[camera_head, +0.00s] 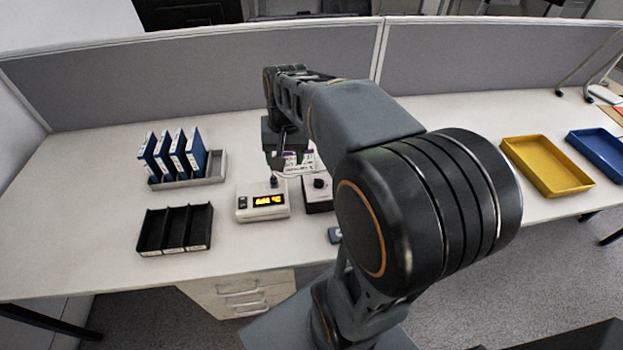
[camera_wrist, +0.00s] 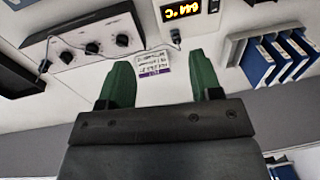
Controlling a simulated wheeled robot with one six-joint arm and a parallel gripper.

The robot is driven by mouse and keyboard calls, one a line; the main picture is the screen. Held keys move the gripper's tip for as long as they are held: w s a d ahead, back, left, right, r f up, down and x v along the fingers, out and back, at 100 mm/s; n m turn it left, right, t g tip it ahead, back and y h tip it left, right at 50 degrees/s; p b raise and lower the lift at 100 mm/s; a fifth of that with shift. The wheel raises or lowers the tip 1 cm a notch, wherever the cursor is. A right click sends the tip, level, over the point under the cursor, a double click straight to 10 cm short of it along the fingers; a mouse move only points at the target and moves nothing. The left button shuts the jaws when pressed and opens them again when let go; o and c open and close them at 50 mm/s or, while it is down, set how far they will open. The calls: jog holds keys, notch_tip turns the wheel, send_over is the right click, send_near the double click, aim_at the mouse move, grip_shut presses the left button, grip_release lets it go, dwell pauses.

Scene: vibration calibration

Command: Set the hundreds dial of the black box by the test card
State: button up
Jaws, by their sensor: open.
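The black box (camera_head: 318,205) stands on the desk, partly hidden by my arm in the head view; one dark knob shows. In the wrist view its pale top (camera_wrist: 80,64) carries three dark dials in a slanting row: one (camera_wrist: 66,57), a middle one (camera_wrist: 92,48) and one (camera_wrist: 122,40). Their pointer settings are too small to read. The test card (camera_wrist: 153,64), white with handwriting and a purple strip, shows between my fingertips; its writing is not legible. My gripper (camera_wrist: 160,62) is open, with green fingers, above the desk and apart from the dials.
A white meter (camera_head: 262,203) with a lit amber display stands left of the box, with a cable beside it. Blue binders (camera_head: 173,153) and a black tray (camera_head: 175,229) are further left. Yellow (camera_head: 545,166) and blue trays (camera_head: 600,155) lie right. A grey partition (camera_head: 190,77) stands behind.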

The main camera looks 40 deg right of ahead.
jog(key=w+d+f+m+g+y+b, duration=0.1)
jog(key=w+d+f+m, duration=0.15)
jog(key=d, duration=0.25)
jog(key=w+d+f+m+g+y+b, duration=0.1)
jog(key=w+d+f+m, duration=0.15)
jog(key=d, duration=0.35)
jog(key=m+y+b, duration=0.1)
jog(key=m+y, duration=0.1)
jog(key=m, duration=0.1)
send_near(319, 182)
jog(key=shift+m, duration=0.3)
jog(key=x, duration=0.4)
jog(key=b+x, duration=0.1)
jog(key=x, duration=0.3)
jog(key=shift+w+f, duration=0.2)
jog(key=shift+f, duration=0.15)
jog(key=shift+c, duration=0.4)
jog(key=c, duration=0.8)
jog(key=shift+g, duration=0.3)
jog(key=shift+c, duration=0.2)
